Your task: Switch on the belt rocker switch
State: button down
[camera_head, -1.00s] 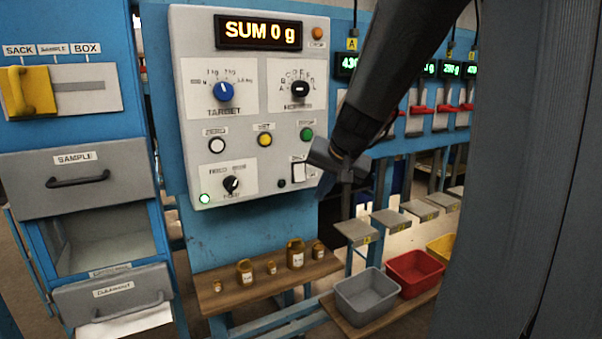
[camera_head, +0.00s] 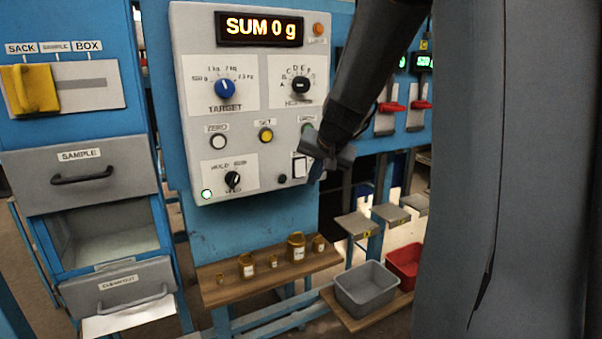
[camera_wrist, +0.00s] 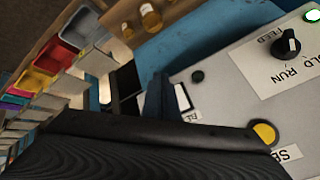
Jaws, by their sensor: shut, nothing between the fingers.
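The belt rocker switch (camera_head: 299,167) is a white rocker in a dark frame at the lower right of the grey control panel (camera_head: 190,120). In the wrist view the rocker (camera_wrist: 183,97) is partly covered, with its label cut off beside it. My gripper (camera_head: 316,168) is shut and empty, just right of the rocker in the head view. I cannot tell whether it touches the panel. In the wrist view a dark blue finger (camera_wrist: 158,98) shows beside the rocker. A small dark lamp (camera_head: 282,179) sits left of the rocker.
A yellow button (camera_head: 266,135), white button (camera_head: 218,142) and feed knob (camera_head: 232,180) are close by on the panel. My arm partly hides the green button. Below, a wooden shelf (camera_head: 270,272) holds several brown jars, beside a grey bin (camera_head: 366,285).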

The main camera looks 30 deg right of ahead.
jog(key=shift+w+a+f+p, duration=0.1)
jog(key=shift+w+p, duration=0.05)
jog(key=shift+w, duration=0.65)
jog(key=shift+w+f+p, duration=0.1)
jog(key=shift+w+p, duration=0.05)
jog(key=shift+w, duration=0.65)
jog(key=shift+w, duration=0.1)
dwell(0.8)
jog(key=shift+w, duration=0.35)
jog(key=shift+w+f, duration=0.1)
jog(key=shift+w, duration=0.2)
dwell(0.6)
jog(key=shift+s, duration=0.1)
jog(key=shift+s, duration=0.65)
jog(key=shift+s, duration=0.1)
jog(key=shift+s+r+b, duration=0.2)
jog(key=shift+s+b, duration=0.3)
jog(key=shift+s, duration=0.7)
jog(key=shift+s+r+b, duration=0.2)
jog(key=shift+s+b, duration=0.25)
jog(key=shift+s, duration=0.75)
